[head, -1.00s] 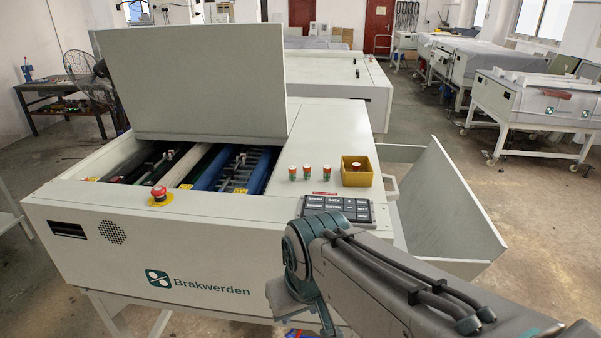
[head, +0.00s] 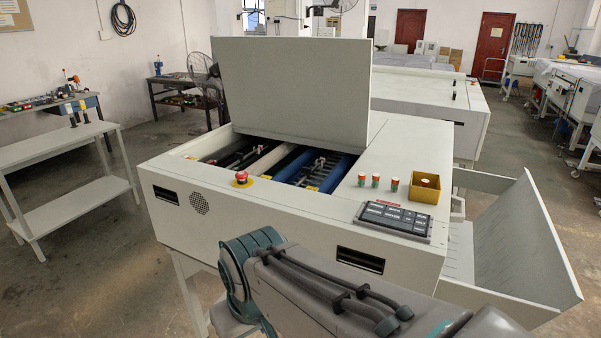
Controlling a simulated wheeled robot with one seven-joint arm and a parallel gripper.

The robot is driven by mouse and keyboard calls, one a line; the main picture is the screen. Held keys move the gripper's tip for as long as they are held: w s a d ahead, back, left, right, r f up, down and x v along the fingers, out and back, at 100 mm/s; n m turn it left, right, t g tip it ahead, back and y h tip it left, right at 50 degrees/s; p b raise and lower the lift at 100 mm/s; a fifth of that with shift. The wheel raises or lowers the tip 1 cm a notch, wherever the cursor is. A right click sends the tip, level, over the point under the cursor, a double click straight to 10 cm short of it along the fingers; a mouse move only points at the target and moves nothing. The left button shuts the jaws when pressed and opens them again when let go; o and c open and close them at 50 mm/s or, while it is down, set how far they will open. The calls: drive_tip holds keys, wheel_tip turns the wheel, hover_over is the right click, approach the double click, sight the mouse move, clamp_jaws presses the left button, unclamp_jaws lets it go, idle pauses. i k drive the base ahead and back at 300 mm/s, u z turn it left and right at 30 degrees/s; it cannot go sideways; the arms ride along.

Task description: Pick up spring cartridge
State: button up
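Three small upright cylinders with orange, white and green bands stand in a row on the machine's white top, and I take them to be spring cartridges: a left one (head: 362,180), a middle one (head: 376,181) and a right one (head: 395,186). To their right is a yellow open box (head: 424,193) with a small orange-topped item (head: 425,182) inside, mostly hidden by its wall. My grey and teal arm crosses the lower front of the view, in front of the machine. My gripper is not in view, so its opening and anything in it cannot be seen.
The white processor (head: 300,230) has a raised lid (head: 295,85) behind an open bay with rollers. A black keypad (head: 394,220) and a red stop button (head: 241,178) sit near its front edge. A side tray (head: 510,250) juts out right. A table (head: 75,150) stands left.

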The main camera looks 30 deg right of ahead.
sight(362, 178)
drive_tip(key=u, duration=0.45)
drive_tip(key=i, duration=1.25)
drive_tip(key=z, duration=1.8)
